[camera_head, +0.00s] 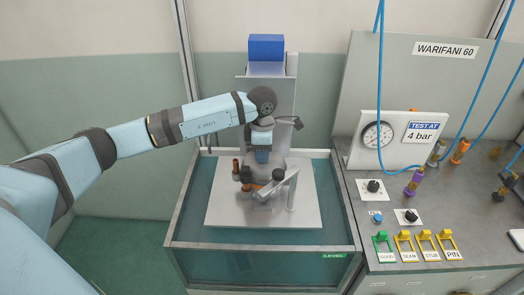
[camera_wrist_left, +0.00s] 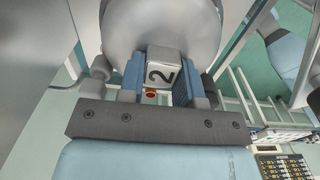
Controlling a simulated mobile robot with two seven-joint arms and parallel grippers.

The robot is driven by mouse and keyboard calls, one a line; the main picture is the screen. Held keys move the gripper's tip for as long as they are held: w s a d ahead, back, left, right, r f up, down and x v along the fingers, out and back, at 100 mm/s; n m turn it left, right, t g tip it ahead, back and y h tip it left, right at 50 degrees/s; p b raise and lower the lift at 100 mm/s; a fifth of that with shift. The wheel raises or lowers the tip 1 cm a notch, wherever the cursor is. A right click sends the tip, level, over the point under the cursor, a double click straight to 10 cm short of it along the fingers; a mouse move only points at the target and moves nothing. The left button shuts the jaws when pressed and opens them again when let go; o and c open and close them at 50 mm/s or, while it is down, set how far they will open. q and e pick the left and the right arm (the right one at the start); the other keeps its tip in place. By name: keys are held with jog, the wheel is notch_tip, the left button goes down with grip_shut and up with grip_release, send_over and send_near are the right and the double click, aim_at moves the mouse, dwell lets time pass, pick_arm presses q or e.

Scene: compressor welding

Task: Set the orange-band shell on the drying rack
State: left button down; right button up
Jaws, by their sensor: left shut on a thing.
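My left gripper (camera_head: 262,152) points down over the tank and is shut on the block on top of a grey shell (camera_head: 265,172). In the left wrist view, the gripper's blue fingers (camera_wrist_left: 160,82) stand on both sides of this block (camera_wrist_left: 162,68), which bears a "2". The rounded shell body (camera_wrist_left: 160,25) shows beyond it. A little orange shows low on the shell's front in the head view, partly hidden by dark fittings. The shell is over the metal plate; I cannot tell if it touches it. I cannot pick out the drying rack for sure. My right gripper is not in view.
The water tank (camera_head: 185,225) surrounds the plate (camera_head: 222,207). A clamp arm and post (camera_head: 291,190) stand close right of the shell. A blue-topped column (camera_head: 266,48) rises behind. The bench (camera_head: 400,205) at right carries a gauge (camera_head: 377,136), hoses and coloured tags.

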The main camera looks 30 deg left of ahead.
pick_arm(q)
jog(key=shift+r, duration=0.1)
jog(key=shift+w+a+r, duration=0.1)
jog(key=shift+r, duration=0.15)
jog(key=shift+r+p, duration=1.3)
jog(key=shift+r, duration=1.25)
